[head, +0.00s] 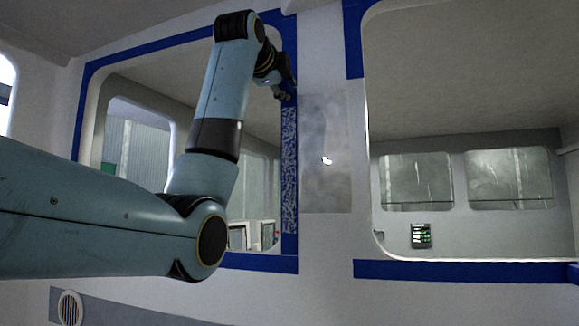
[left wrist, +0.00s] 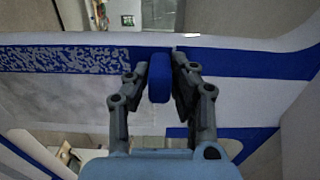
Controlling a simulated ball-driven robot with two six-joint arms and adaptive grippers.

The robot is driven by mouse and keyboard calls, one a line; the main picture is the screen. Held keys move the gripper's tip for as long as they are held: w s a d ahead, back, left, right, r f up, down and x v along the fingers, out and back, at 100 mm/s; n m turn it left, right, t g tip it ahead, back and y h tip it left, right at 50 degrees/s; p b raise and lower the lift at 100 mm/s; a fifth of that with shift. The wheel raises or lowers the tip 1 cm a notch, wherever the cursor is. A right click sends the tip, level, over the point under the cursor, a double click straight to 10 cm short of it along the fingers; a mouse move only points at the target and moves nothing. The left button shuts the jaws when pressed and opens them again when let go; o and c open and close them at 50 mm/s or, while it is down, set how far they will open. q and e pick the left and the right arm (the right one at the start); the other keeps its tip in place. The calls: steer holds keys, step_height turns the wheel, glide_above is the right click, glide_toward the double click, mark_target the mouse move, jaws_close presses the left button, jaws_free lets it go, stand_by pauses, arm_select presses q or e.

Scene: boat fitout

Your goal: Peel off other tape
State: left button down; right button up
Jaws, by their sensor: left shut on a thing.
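My left gripper (head: 284,92) is at the right side of the left window frame, against the vertical strip of blue tape (head: 289,165). In the left wrist view my left gripper (left wrist: 161,72) is shut on a blue tape piece (left wrist: 160,84), which stands out between the fingers. The strip (left wrist: 245,62) behind it is plain blue on one side and mottled with pale patches on the other. More blue tape runs along the left window's top, left and bottom (head: 262,263). Around the right window, tape shows at the upper left (head: 354,40) and along the bottom (head: 460,270). My right gripper is out of view.
A grey, smudged patch (head: 335,120) with a small white spot lies on the wall between the windows. The right window opening (head: 470,110) shows a cabin with a small green panel (head: 421,236). A round vent (head: 69,307) is at the lower left.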

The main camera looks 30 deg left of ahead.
arm_select(q)
steer(key=shift+v, duration=1.15)
steer(key=shift+s, duration=0.1)
steer(key=b+v, duration=0.1)
steer(key=v, duration=0.7)
steer(key=shift+b, duration=0.35)
steer(key=shift+d, duration=0.1)
